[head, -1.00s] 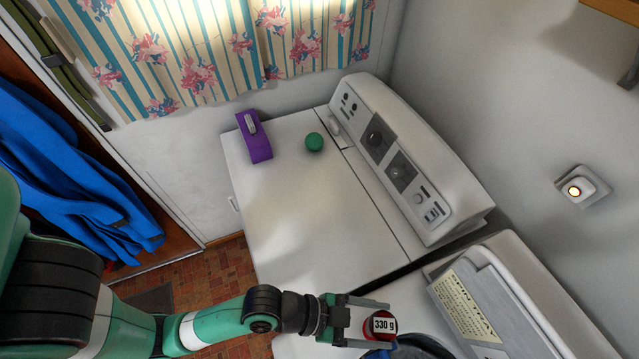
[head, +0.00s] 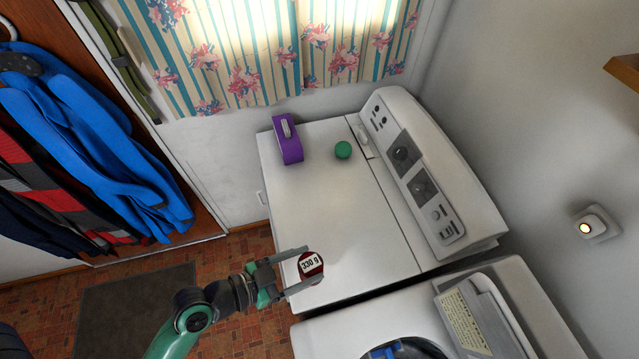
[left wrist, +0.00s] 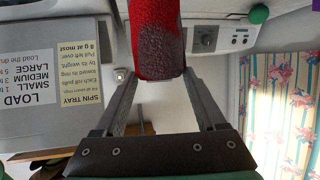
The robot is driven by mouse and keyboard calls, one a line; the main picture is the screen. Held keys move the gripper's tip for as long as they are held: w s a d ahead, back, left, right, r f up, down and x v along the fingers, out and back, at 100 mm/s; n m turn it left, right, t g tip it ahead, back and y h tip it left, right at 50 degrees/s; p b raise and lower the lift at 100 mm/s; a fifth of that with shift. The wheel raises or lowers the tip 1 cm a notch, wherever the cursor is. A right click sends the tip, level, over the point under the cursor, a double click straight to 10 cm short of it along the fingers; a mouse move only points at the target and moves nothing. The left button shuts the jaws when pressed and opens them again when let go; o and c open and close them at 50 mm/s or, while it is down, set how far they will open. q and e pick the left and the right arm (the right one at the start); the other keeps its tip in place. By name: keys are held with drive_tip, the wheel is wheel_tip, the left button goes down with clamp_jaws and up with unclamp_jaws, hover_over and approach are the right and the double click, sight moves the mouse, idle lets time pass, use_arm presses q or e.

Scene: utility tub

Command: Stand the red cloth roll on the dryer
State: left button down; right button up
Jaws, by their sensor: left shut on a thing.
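The red cloth roll (head: 306,274) has a white label reading "330 g" on its end. My left gripper (head: 304,269) is shut on the roll, with a finger on either side. In the head view the roll appears over the near edge of the dryer (head: 328,220); whether it touches the top I cannot tell. In the left wrist view the roll (left wrist: 156,40) reaches up between the fingers, its lower part darker and wet-looking. My right gripper is not in view.
A purple box (head: 288,140) and a green ball (head: 343,150) are at the dryer's far end. The dryer's middle is clear. The control panel (head: 425,175) rises along the right. An open tub (head: 408,352) with something blue inside stands nearer.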

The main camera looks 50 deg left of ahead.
use_arm(q)
drive_tip(key=s+a+r+n+y+p, duration=0.2)
drive_tip(key=a+r, duration=0.1)
drive_tip(key=a, duration=0.1)
drive_tip(key=w+a+f+b, duration=0.1)
drive_tip(key=w+a+f, duration=0.1)
drive_tip(key=w+f, duration=0.4)
drive_tip(key=w+a+f+b, duration=0.1)
drive_tip(key=w+a+f, duration=0.2)
drive_tip(key=w+f, duration=0.4)
drive_tip(key=shift+w+t+b, duration=0.25)
drive_tip(key=shift+t+b, duration=0.05)
drive_tip(key=shift+b, duration=0.05)
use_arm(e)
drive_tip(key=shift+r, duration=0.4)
use_arm(q)
drive_tip(key=shift+f, duration=0.2)
unclamp_jaws()
drive_tip(key=v, duration=1.2)
drive_tip(key=shift+r, duration=0.2)
